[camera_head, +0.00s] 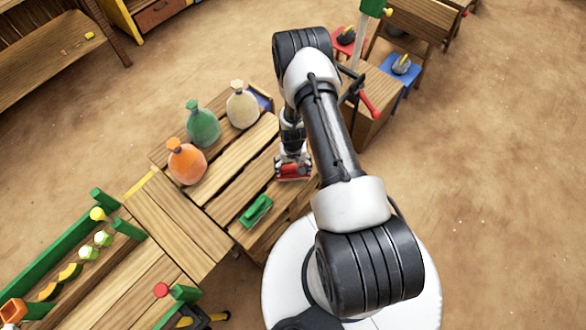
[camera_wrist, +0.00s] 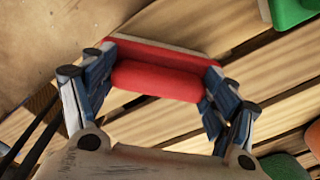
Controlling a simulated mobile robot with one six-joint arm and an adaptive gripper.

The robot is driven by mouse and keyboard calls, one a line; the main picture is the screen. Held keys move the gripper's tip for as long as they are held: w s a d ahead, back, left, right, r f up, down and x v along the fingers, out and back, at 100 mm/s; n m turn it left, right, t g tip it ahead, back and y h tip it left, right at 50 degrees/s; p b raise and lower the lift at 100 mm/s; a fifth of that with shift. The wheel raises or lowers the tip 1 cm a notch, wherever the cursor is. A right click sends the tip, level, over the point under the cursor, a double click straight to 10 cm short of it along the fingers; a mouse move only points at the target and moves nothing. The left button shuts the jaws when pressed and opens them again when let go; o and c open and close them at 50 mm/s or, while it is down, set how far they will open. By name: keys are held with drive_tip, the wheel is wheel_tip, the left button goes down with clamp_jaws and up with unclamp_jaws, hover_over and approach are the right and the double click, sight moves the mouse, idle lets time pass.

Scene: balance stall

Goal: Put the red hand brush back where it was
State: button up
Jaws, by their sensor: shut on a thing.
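The red hand brush (camera_head: 293,171) is at the right end of the slatted wooden table (camera_head: 232,199), under my gripper (camera_head: 291,163). In the wrist view the red brush (camera_wrist: 158,80) lies between the two fingers of my gripper (camera_wrist: 158,84), which are shut on its two ends. A pale strip shows along its far edge. I cannot tell whether the brush touches the table or hangs just above it. A green hand brush (camera_head: 256,210) lies on the table to the left of the red one, and part of it shows in the wrist view (camera_wrist: 290,10).
An orange sack (camera_head: 186,165), a green sack (camera_head: 203,128) and a cream sack (camera_head: 242,108) stand along the table's back. A wooden stand with a blue plate (camera_head: 400,68) is at the upper right. A green-railed bench (camera_head: 60,250) is at the lower left.

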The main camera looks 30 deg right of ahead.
drive_tip(key=shift+f, duration=0.2)
drive_tip(key=shift+f, duration=0.15)
drive_tip(key=o, duration=1.1)
wheel_tip(320, 180, up, 13)
drive_tip(key=p, duration=0.4)
wheel_tip(320, 180, up, 16)
drive_tip(key=n+t, duration=0.1)
hover_over(293, 166)
drive_tip(key=w+a, duration=0.2)
drive_tip(key=w, duration=0.2)
drive_tip(key=s+a+r+n+t, duration=0.1)
drive_tip(key=s+a+r, duration=0.1)
drive_tip(key=r, duration=0.5)
drive_tip(key=s+a+r, duration=0.1)
drive_tip(key=a+r, duration=0.1)
drive_tip(key=r, duration=0.5)
drive_tip(key=s+a+r+n+t, duration=0.1)
drive_tip(key=s+a+r, duration=0.2)
drive_tip(key=s+r, duration=0.5)
drive_tip(key=s+a+r+n+t, duration=0.1)
drive_tip(key=s+a+r+n, duration=0.1)
drive_tip(key=s+r, duration=0.6)
drive_tip(key=s+a, duration=0.1)
drive_tip(key=s, duration=0.3)
drive_tip(key=shift+s+a+r+t, duration=0.25)
drive_tip(key=shift+s+t, duration=0.05)
drive_tip(key=shift+s, duration=0.1)
